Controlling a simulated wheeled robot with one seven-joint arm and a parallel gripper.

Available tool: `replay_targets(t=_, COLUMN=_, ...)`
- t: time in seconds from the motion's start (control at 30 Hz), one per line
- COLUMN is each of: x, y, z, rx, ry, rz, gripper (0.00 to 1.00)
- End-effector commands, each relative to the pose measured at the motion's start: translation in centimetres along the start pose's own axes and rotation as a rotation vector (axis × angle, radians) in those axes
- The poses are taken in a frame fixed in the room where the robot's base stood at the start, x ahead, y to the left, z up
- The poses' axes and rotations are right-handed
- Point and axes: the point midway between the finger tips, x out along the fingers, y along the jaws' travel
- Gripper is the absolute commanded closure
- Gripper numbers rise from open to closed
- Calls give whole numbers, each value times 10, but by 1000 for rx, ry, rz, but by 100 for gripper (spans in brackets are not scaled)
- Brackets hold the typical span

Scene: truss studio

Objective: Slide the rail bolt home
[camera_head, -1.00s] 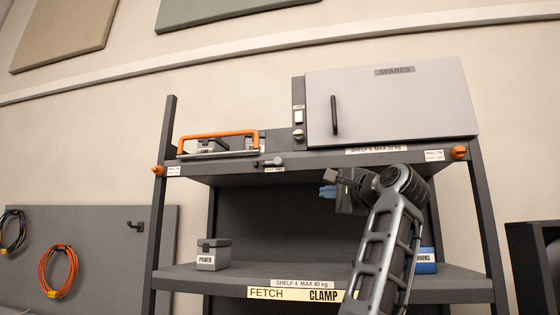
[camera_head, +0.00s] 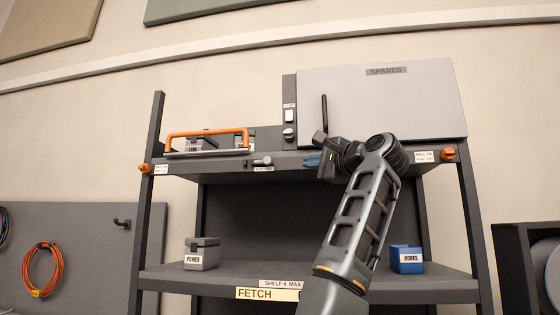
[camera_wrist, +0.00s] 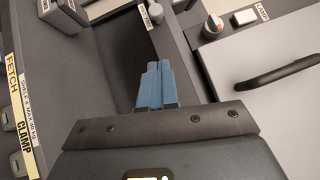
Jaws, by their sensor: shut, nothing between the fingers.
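The rail bolt (camera_head: 258,162) is a small grey bolt on the front edge of the top shelf, above a small label. It lies below the right end of the orange guard rail (camera_head: 208,134). My gripper (camera_head: 311,161) has blue fingers that point left. It is in front of the top shelf's edge, to the right of the bolt and apart from it. In the wrist view the blue fingers (camera_wrist: 155,85) are together and empty.
Labelled boxes stand behind the rail. A switch and knob (camera_head: 288,132) sit beside the grey SPARES cabinet (camera_head: 385,105), whose black handle (camera_head: 324,113) is just above my gripper. The POWER box (camera_head: 202,254) and blue HOOKS box (camera_head: 406,259) stand on the lower shelf.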

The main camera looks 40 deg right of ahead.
Motion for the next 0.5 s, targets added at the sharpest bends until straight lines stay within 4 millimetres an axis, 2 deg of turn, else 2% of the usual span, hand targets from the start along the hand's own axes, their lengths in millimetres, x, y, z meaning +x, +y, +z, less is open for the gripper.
replay_targets(t=0.4, x=82, y=-2, z=1, rx=-1, ry=-1, rz=3, gripper=100)
replay_targets(t=0.5, x=92, y=-2, z=14, rx=-1, ry=-2, rz=1, gripper=100)
